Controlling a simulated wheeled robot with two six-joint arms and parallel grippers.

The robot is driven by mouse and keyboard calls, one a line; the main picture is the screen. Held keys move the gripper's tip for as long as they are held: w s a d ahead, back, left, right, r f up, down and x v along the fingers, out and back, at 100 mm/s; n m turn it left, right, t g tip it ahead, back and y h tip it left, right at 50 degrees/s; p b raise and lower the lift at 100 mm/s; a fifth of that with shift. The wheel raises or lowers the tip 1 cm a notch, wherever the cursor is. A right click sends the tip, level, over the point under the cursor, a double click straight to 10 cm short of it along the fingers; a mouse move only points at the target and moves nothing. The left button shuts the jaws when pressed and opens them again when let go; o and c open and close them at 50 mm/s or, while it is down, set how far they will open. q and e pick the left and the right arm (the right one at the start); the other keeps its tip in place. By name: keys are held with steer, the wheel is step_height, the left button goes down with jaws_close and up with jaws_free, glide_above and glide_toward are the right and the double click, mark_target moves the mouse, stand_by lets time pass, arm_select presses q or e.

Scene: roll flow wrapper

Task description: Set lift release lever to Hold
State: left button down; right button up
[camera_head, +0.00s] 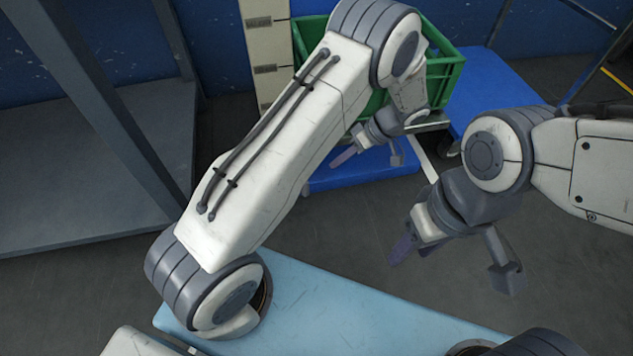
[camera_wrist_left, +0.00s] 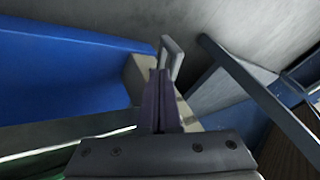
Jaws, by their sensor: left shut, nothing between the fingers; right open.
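My left gripper (camera_head: 344,157) is shut and empty, reaching down in front of the green crate in the head view. In the left wrist view its dark purple fingers (camera_wrist_left: 160,103) lie together. Just beyond their tips, a small light grey upright piece (camera_wrist_left: 172,56) stands beside a beige block (camera_wrist_left: 139,75); it looks like a lever or handle. I cannot tell whether it touches the fingers, and no Hold mark is readable. In the head view my left arm hides this area. My right gripper (camera_head: 403,247) is open and empty, above the dark floor.
A beige post (camera_head: 266,48) rises left of the crate. A metal frame (camera_head: 603,65) is at far right.

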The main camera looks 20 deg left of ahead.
arm_select(q)
steer(key=b+x, duration=0.6)
steer(key=x, duration=0.4)
steer(key=shift+b, duration=0.35)
arm_select(e)
step_height(320, 180, down, 7)
steer(key=shift+r, duration=0.15)
arm_select(q)
steer(key=shift+d, duration=0.1)
arm_select(e)
steer(key=shift+r, duration=0.1)
